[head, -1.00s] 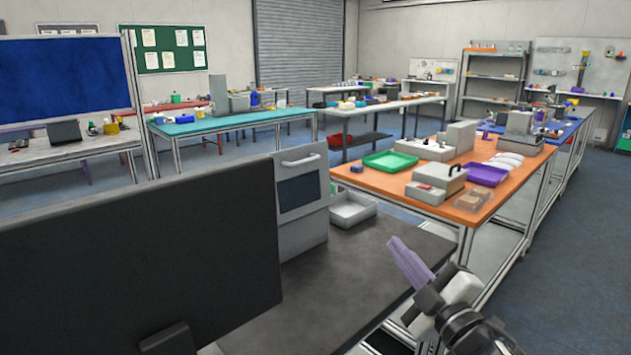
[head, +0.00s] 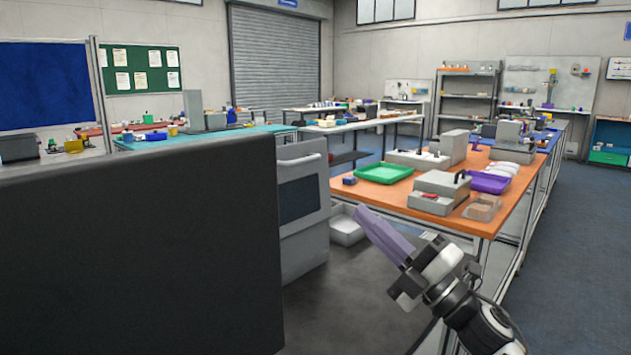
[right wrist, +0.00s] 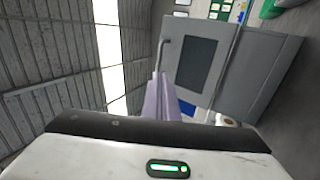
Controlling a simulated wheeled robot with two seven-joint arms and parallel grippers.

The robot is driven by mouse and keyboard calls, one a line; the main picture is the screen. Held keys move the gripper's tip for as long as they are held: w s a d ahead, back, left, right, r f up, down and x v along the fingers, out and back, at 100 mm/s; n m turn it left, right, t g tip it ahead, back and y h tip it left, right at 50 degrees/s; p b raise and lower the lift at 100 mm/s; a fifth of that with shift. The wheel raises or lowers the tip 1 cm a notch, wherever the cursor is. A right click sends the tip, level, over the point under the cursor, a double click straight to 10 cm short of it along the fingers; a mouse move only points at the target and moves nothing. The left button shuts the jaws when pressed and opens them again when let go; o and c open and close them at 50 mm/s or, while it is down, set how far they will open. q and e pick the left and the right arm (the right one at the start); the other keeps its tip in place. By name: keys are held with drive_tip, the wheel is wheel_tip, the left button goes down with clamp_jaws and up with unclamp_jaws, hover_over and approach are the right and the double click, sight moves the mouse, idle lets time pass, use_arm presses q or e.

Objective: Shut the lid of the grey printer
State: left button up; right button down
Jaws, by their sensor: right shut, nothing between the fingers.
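The grey printer (head: 318,235) stands on the dark worktop beyond the black screen, which hides its left part in the head view. Its upright front panel has a dark window (head: 298,199) and a bar handle (head: 300,160) near the top. I cannot tell surely how far the lid is open. The panel also shows turned sideways in the right wrist view, with the window (right wrist: 195,64) and handle (right wrist: 163,52). My right gripper (head: 366,214) has lavender fingers, shut and empty, to the right of the printer and apart from it. My left gripper is out of view.
A large black screen (head: 140,250) blocks the lower left. A grey tray (head: 346,226) sits just beyond the printer's right side. An orange table (head: 395,198) with trays and devices stands behind. The dark worktop (head: 340,310) is bare near the front.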

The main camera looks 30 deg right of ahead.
drive_tip(key=p, duration=0.3)
approach(307, 161)
drive_tip(key=x, duration=0.5)
drive_tip(key=shift+w+a+r, duration=0.15)
drive_tip(key=shift+w, duration=0.5)
drive_tip(key=shift+w, duration=0.1)
